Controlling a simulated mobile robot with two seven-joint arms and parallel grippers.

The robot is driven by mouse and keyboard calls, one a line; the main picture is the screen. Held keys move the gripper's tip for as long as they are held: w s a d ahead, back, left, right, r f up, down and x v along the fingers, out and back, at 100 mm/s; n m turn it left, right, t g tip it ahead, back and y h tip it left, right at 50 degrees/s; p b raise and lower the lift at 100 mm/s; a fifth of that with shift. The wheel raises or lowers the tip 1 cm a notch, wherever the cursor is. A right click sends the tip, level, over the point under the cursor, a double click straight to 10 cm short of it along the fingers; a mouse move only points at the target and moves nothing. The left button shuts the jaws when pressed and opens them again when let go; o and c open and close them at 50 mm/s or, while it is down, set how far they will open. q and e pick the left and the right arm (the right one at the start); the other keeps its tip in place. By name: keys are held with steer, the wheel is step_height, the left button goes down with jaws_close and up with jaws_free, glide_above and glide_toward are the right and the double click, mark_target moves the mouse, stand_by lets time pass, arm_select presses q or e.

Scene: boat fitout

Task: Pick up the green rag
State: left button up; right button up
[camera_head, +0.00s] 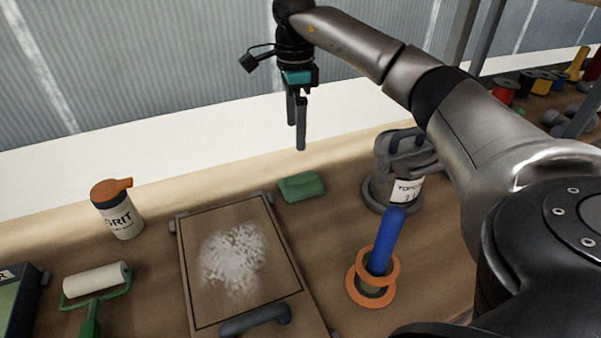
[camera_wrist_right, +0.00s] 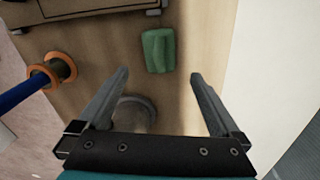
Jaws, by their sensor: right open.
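The green rag (camera_head: 302,186) lies folded on the wooden bench, just beyond the upper right corner of a framed board. It also shows in the right wrist view (camera_wrist_right: 158,50), ahead of the fingers and between their lines. My right gripper (camera_head: 297,146) hangs above the far edge of the bench, fingers pointing down, apart from the rag. In the wrist view its two fingers (camera_wrist_right: 160,80) are spread wide with nothing between them. My left gripper is not in view.
The framed board (camera_head: 290,245) with a white powdery patch lies in front of the rag. A grey labelled can (camera_head: 398,192) stands to the right. A blue-handled tool with orange rings (camera_head: 372,276) is nearer. A grit bottle (camera_head: 119,215) and paint roller (camera_head: 95,282) are left.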

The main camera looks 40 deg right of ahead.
steer(key=b, duration=0.2)
glide_above(299, 176)
steer(key=f, duration=0.5)
steer(key=shift+s+a, duration=0.1)
steer(key=shift+a, duration=0.15)
step_height(299, 176, down, 4)
steer(key=shift+r, duration=0.1)
steer(key=shift+d+f+b, duration=0.15)
steer(key=shift+f+b, duration=0.35)
steer(key=shift+f, duration=0.5)
steer(key=shift+d+f+b, duration=0.1)
steer(key=shift+f+b, duration=0.4)
steer(key=shift+f, duration=0.45)
arm_select(q)
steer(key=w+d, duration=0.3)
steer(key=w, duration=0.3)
steer(key=shift+b, duration=0.3)
arm_select(e)
steer(key=shift+f, duration=1.05)
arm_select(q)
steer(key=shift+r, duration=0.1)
arm_select(e)
steer(key=c, duration=1)
steer(key=shift+r, duration=0.2)
